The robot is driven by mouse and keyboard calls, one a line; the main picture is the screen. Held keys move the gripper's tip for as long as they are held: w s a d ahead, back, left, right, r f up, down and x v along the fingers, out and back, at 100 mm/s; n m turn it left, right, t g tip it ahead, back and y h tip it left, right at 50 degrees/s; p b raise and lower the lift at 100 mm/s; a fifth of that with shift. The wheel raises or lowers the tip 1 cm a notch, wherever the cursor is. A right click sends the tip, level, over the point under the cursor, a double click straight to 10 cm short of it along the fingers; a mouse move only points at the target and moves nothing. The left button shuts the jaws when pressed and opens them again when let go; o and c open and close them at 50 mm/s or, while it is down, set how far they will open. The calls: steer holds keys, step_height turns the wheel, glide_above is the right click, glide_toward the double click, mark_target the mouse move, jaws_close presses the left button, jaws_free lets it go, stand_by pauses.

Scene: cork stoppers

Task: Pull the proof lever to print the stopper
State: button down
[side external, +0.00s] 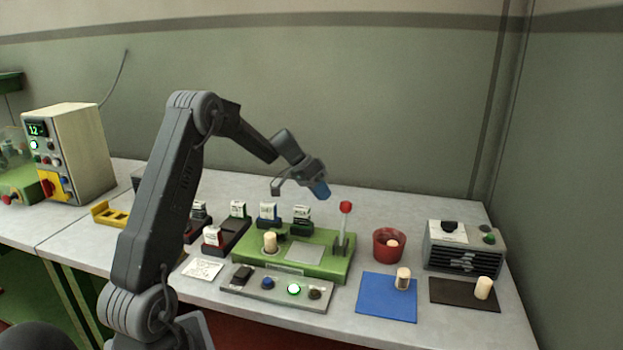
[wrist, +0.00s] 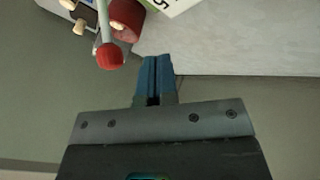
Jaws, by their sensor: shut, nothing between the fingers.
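The proof lever (side external: 345,222) stands upright at the right end of the green press base (side external: 318,263), with a red ball knob on top. In the wrist view the red knob (wrist: 110,57) is left of the fingertips and apart from them. My gripper (side external: 322,190) is shut and empty, with blue fingers, in the air up and left of the knob in the side view. Its closed fingers also show in the wrist view (wrist: 156,68). A cork stopper (side external: 270,242) stands upright at the left part of the green base.
A control strip (side external: 330,306) with a lit green button lies in front of the press. Right of it are a red cup (side external: 378,252) with a cork, a blue mat (side external: 372,305) and a dark mat (side external: 455,298), each with a cork, and a grey box (side external: 463,262).

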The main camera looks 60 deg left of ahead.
mark_target(344, 223)
steer(key=d, duration=0.2)
steer(key=w+d, duration=0.1)
steer(key=d, duration=0.1)
steer(key=shift+d+f, duration=0.1)
stand_by(0.4)
steer(key=shift+s+d+r, duration=0.2)
steer(key=shift+r, duration=0.05)
